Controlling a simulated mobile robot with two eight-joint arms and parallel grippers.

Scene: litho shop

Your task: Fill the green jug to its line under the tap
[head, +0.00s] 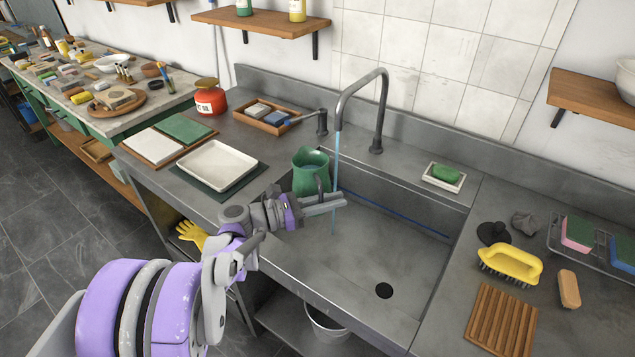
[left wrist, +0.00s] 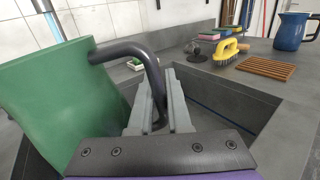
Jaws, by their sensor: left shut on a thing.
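The green jug (head: 308,178) stands upright at the left end of the sink (head: 345,262); its handle is dark grey. My left gripper (head: 330,204) is shut on that handle. In the left wrist view the jug (left wrist: 50,105) fills the left side, with the handle (left wrist: 128,47) running down between my fingers (left wrist: 160,108). The grey tap (head: 377,115) is running. Its blue water stream (head: 335,165) falls just right of the jug, apart from its mouth. The fill line and the water level inside cannot be made out. My right gripper is not in view.
A tap lever (head: 321,122) stands behind the jug. A white tray (head: 217,165) lies left of the sink. A soap dish (head: 443,178), yellow brush (head: 510,264) and wooden rack (head: 502,318) lie right. The sink floor right of the stream is clear. A blue jug (left wrist: 292,32) stands farther right.

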